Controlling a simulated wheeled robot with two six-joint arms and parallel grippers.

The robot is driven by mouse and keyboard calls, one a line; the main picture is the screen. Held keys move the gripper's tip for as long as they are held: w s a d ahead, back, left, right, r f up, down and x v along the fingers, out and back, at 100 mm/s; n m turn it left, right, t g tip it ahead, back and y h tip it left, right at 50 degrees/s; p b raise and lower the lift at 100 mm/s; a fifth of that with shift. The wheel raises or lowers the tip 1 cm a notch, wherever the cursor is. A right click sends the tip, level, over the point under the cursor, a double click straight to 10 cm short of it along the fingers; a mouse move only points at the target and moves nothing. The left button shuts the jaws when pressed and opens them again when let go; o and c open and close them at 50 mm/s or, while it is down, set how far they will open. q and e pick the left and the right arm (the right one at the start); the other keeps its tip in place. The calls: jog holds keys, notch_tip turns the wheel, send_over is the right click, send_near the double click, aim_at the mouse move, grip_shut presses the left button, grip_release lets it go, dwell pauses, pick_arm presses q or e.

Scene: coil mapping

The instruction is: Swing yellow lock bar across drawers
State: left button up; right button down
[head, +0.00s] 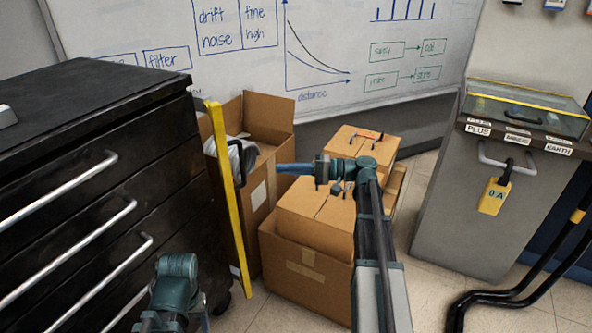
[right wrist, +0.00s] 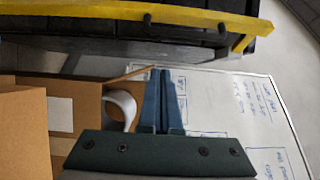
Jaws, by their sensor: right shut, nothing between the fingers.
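The black drawer cabinet (head: 90,150) with long silver handles fills the left of the head view. The yellow lock bar (head: 227,190) stands upright along the cabinet's right front edge, beside the drawer fronts and not across them. It has a black handle (head: 241,165) on its side. In the right wrist view the bar (right wrist: 200,14) runs across the top, with dark handle ends on it. My right gripper (head: 280,168) is shut and empty, to the right of the bar and apart from it; its blue fingers (right wrist: 162,72) point toward the bar. My left gripper is out of view.
An open cardboard box (head: 265,125) stands close behind the bar, and closed boxes (head: 310,245) lie below my right arm. A grey cabinet (head: 470,205) with a yellow tag stands at right, black hoses (head: 510,295) near it. A whiteboard (head: 340,40) is behind.

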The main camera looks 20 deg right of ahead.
jog(key=a, duration=0.7)
jog(key=shift+w+a, duration=0.35)
jog(key=shift+a, duration=0.05)
jog(key=shift+s, duration=0.1)
jog(key=shift+s+a+m+t+h, duration=0.3)
jog(key=shift+a+m+t, duration=0.1)
jog(key=shift+t, duration=0.2)
